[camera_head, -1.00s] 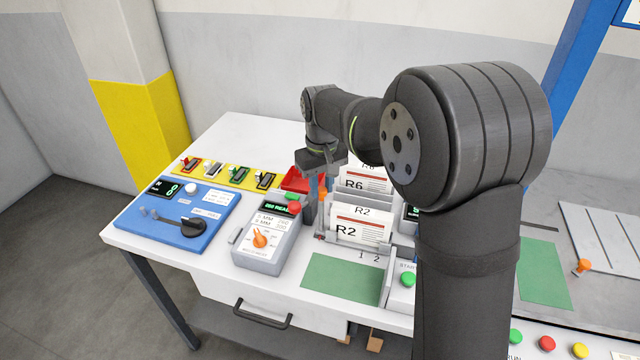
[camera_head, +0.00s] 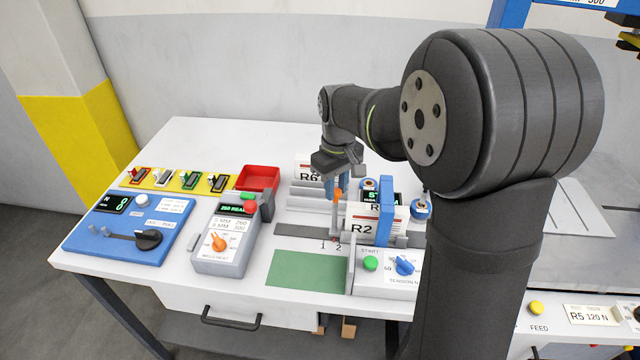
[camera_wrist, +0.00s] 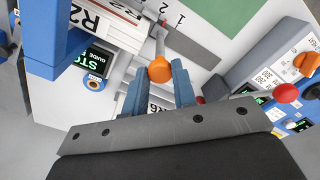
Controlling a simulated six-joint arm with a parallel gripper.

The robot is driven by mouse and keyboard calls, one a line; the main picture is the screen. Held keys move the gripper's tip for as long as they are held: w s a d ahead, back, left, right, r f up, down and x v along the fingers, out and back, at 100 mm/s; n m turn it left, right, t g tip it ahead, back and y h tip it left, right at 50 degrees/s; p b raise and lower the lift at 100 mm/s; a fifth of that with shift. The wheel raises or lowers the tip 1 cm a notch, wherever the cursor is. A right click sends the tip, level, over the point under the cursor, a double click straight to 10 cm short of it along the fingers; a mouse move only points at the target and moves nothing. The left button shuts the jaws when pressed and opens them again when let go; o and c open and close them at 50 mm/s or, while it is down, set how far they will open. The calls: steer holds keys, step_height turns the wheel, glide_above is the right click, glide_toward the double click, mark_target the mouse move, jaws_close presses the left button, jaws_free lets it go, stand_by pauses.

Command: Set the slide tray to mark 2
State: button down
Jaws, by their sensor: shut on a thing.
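The slide tray with its white R2 card (camera_head: 362,230) sits on a dark rail (camera_head: 300,232) on the white table. Its upright post has an orange knob (camera_head: 337,196), which also shows in the wrist view (camera_wrist: 160,69). My gripper (camera_head: 336,188) is shut on the orange knob from above; its blue fingers (camera_wrist: 159,84) are on either side of it. Marks 1 (camera_head: 323,245) and 2 (camera_head: 339,247) are on the table in front of the rail. A small red tip at the post's foot shows between them, nearer 2. My arm hides part of the tray.
A blue upright plate (camera_head: 385,212) stands by the R2 card. An R6 card holder (camera_head: 305,190) is behind. The grey dial box (camera_head: 222,252) and red bin (camera_head: 257,177) are on the left. A green mat (camera_head: 306,272) lies in front; a green button (camera_head: 370,263) is right of it.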

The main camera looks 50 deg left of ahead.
steer(key=shift+w+d, duration=0.5)
steer(key=shift+w, duration=0.05)
steer(key=c, duration=1.2)
jaws_free()
steer(key=shift+r, duration=0.1)
step_height(320, 180, up, 17)
steer(key=shift+r, duration=0.15)
